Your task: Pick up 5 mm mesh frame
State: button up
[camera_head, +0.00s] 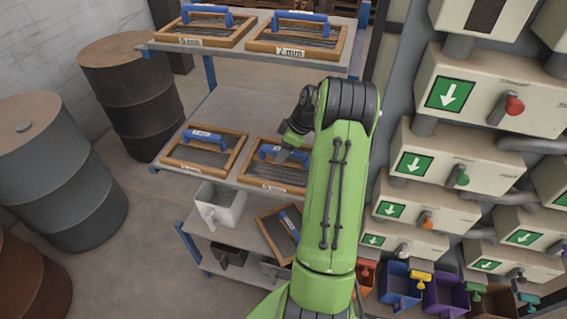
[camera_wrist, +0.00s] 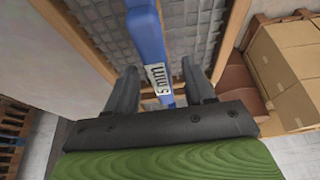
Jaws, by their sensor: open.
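The frame under my gripper (camera_head: 287,152) is the 5 mm mesh frame (camera_head: 246,163), with a wooden rim, grey mesh and a blue handle. It lies on the right of the middle shelf and is partly hidden by my arm. In the wrist view, the blue handle (camera_wrist: 149,38) bears a "5 mm" label. My gripper (camera_wrist: 160,84) is open, with one finger on each side of the handle. I cannot tell whether either finger touches it.
Another mesh frame (camera_head: 176,161) lies to the left on the middle shelf (camera_head: 225,112). Two more frames lie on the top shelf. A tilted frame (camera_head: 265,232) and a white bin (camera_head: 232,209) are below. Drums stand left, filler machines (camera_head: 425,205) right.

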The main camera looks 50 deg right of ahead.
jog(key=shift+w+f, duration=0.2)
jog(key=shift+f, duration=0.15)
jog(key=shift+s, duration=0.1)
jog(key=shift+f+b, duration=0.2)
jog(key=shift+b, duration=0.15)
grip_shut()
dwell(0.3)
